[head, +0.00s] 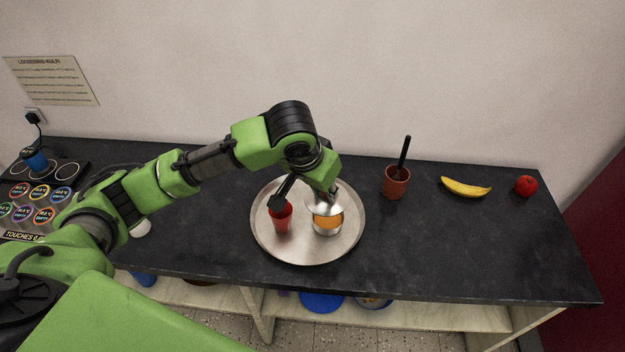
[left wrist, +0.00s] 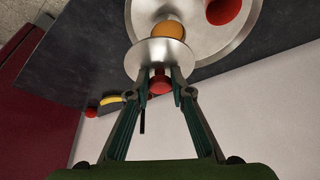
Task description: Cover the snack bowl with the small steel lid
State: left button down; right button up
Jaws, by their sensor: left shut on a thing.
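The snack bowl (head: 328,230), steel with orange contents, stands on the round steel tray (head: 300,253). My left gripper (head: 328,191) is shut on the small steel lid (head: 325,205) and holds it above the bowl's back part, with the orange contents showing in front. In the left wrist view, my fingers (left wrist: 160,88) close around the lid's red knob (left wrist: 159,82). The lid's disc (left wrist: 150,56) overlaps the view of the bowl, whose orange contents (left wrist: 168,30) show past its edge. A gap between lid and bowl is hard to judge. My right gripper is not in view.
A red tumbler (head: 281,217) stands on the tray left of the bowl. A brown pot with a black handle (head: 396,184), a banana (head: 466,188) and a red apple (head: 526,186) are to the right on the dark counter (head: 450,240). The counter's front right is clear.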

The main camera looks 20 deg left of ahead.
pick_arm(q)
jog(key=shift+m+h, duration=0.3)
jog(key=shift+m, duration=0.5)
jog(key=w+f+p, duration=0.3)
jog(key=shift+w+a+f, duration=0.1)
jog(key=shift+w+f, duration=0.05)
jog(key=shift+w, duration=0.1)
notch_tip(320, 180, down, 10)
jog(key=w+m, duration=0.1)
jog(key=w, duration=0.1)
jog(key=shift+w+a+m+h, duration=0.25)
jog(key=shift+a+m+h, duration=0.05)
jog(key=shift+a, duration=0.15)
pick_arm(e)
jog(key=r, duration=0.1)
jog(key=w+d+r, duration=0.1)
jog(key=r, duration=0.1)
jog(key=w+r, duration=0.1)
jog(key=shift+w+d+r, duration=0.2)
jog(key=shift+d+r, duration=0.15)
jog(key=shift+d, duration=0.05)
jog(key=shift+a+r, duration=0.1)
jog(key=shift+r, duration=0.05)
